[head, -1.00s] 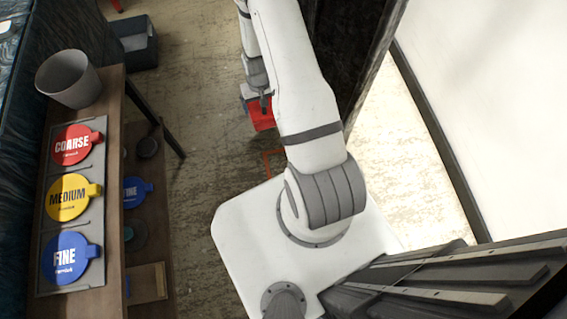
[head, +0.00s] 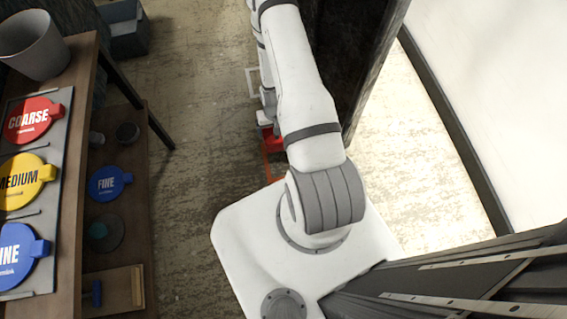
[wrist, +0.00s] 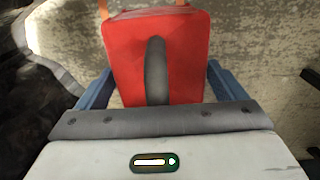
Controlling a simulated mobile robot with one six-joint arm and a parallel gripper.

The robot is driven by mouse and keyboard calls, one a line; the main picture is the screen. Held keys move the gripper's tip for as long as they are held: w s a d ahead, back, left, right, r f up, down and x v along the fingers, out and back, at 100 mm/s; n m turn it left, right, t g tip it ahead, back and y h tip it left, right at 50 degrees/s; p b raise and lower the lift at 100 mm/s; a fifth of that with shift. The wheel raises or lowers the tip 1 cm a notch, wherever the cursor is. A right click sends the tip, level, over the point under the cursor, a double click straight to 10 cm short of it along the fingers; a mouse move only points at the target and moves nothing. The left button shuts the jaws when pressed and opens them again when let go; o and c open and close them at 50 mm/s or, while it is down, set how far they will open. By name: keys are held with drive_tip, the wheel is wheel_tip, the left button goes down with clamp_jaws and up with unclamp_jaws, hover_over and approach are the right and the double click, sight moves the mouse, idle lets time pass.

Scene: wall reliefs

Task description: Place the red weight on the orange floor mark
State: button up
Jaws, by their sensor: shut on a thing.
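The red weight (wrist: 128,50), a block with a dark grey handle, fills the top middle of the wrist view. My gripper (wrist: 157,86) is shut on it, with one blue finger at each side. In the head view the red weight (head: 276,143) shows only partly beside my arm. The orange floor mark (head: 267,168) is a thin outline just below the weight there, mostly hidden by my arm and base. Short orange strips of the mark (wrist: 104,9) show past the weight's top edge in the wrist view. Whether the weight touches the floor, I cannot tell.
A wooden shelf (head: 86,75) with coloured discs and a grey bin (head: 33,45) stands at the left. A white floor outline (head: 251,83) lies farther up. A dark panel (head: 352,65) stands close to the right of my arm. Open floor (head: 195,130) lies left of my arm.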

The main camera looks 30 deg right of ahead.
drive_tip(key=f+b, duration=0.1)
drive_tip(key=f, duration=0.1)
drive_tip(key=s+f+b, duration=0.1)
drive_tip(key=f, duration=0.2)
drive_tip(key=f+b, duration=0.2)
drive_tip(key=f, duration=0.1)
drive_tip(key=shift+s+d+f, duration=0.1)
drive_tip(key=shift+s+d, duration=0.2)
drive_tip(key=shift+s, duration=0.1)
drive_tip(key=shift+f+b, duration=2.05)
drive_tip(key=shift+f, duration=2.6)
drive_tip(key=shift+f, duration=0.15)
drive_tip(key=o, duration=1.6)
drive_tip(key=shift+c, duration=0.2)
